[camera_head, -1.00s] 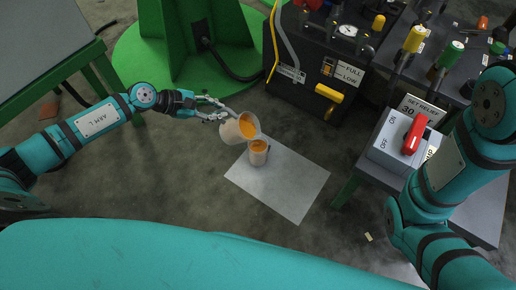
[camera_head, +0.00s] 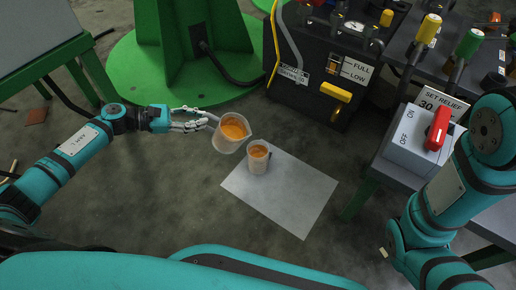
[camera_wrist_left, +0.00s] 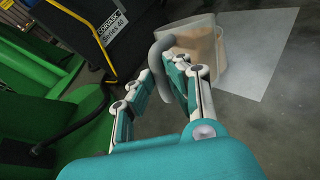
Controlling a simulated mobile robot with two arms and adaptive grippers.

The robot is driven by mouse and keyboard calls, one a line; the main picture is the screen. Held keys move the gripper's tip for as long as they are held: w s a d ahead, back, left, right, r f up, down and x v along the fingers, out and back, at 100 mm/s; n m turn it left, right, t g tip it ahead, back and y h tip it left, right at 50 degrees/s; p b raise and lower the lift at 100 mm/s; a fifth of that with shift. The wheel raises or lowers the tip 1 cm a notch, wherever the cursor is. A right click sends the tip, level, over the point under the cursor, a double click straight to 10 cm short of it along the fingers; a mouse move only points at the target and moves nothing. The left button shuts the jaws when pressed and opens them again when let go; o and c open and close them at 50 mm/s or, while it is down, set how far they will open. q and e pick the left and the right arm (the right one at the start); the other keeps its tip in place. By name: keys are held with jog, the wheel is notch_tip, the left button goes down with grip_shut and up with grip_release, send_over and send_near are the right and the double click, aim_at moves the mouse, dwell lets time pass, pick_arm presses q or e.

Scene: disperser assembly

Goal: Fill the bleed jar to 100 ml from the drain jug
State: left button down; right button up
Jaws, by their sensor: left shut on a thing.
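The drain jug (camera_head: 226,146) is a translucent jug with orange fluid inside, tilted a little, up and left of the bleed jar in the head view. My left gripper (camera_head: 206,119) is shut on its grey handle, which shows between the fingers in the left wrist view (camera_wrist_left: 161,67). The bleed jar (camera_head: 257,164) is a smaller clear jar, upright on the white sheet (camera_head: 290,198), with orange fluid in it. Its graduations are too small to read. No stream shows between the two. My right arm is at the right; its gripper is not in view.
A black unit with a yellow handle (camera_head: 336,92) stands behind the sheet. A grey switch box (camera_head: 415,142) with a red lever sits on a stand at the right. A green base (camera_head: 150,65) is at the back left. Floor left of the sheet is clear.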

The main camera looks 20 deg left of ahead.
pick_arm(q)
jog(key=shift+w+a+f+n+t+h, duration=0.1)
jog(key=shift+a+f+n+t+h, duration=0.3)
jog(key=shift+f, duration=1)
jog(key=shift+s+a+f+n+h, duration=0.15)
jog(key=shift+a+f+h, duration=0.4)
jog(key=shift+f, duration=0.8)
jog(key=shift+w+a+f+n+t+h, duration=0.2)
jog(key=shift+a+f+n+h, duration=0.3)
jog(key=shift+f, duration=0.9)
jog(key=shift+a+f, duration=0.3)
jog(key=shift+f, duration=0.05)
jog(key=shift+a+f, duration=0.1)
jog(key=shift+f, duration=0.25)
jog(key=shift+h, duration=0.25)
jog(key=shift+a, duration=0.1)
